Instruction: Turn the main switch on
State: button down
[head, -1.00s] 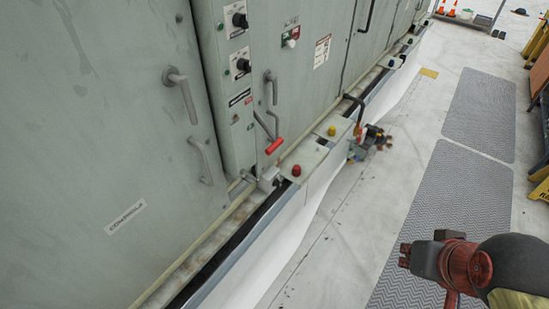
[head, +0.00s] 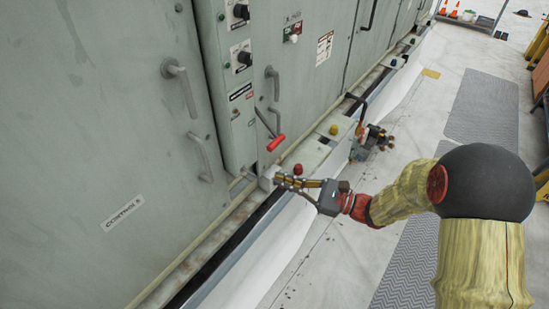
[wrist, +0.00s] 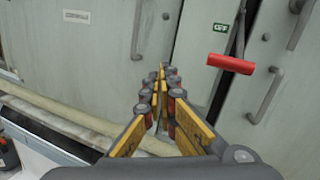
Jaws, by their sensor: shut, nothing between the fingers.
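A lever with a red grip (head: 276,143), which looks like the main switch, hangs from the grey-green cabinet front, its arm slanting down to the right.
Black rotary knobs (head: 244,57) are on the narrow panel left of the lever. Door handles (head: 181,88) stick out from the cabinet. A ledge with a red button (head: 297,169) and a yellow button (head: 333,130) runs below. Open floor (head: 330,240) lies to the right.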

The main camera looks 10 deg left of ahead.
jog(key=w+d+f+m+t, duration=0.2)
jog(key=w+f+m+t, duration=0.4)
jog(key=shift+w+f+t, duration=0.3)
jog(key=shift+a, duration=0.1)
jog(key=w+a+r+b, duration=0.2)
jog(key=a+r, duration=0.4)
jog(key=shift+w+a, duration=0.35)
jog(key=shift+w, duration=0.05)
jog(key=shift+w+d, duration=0.1)
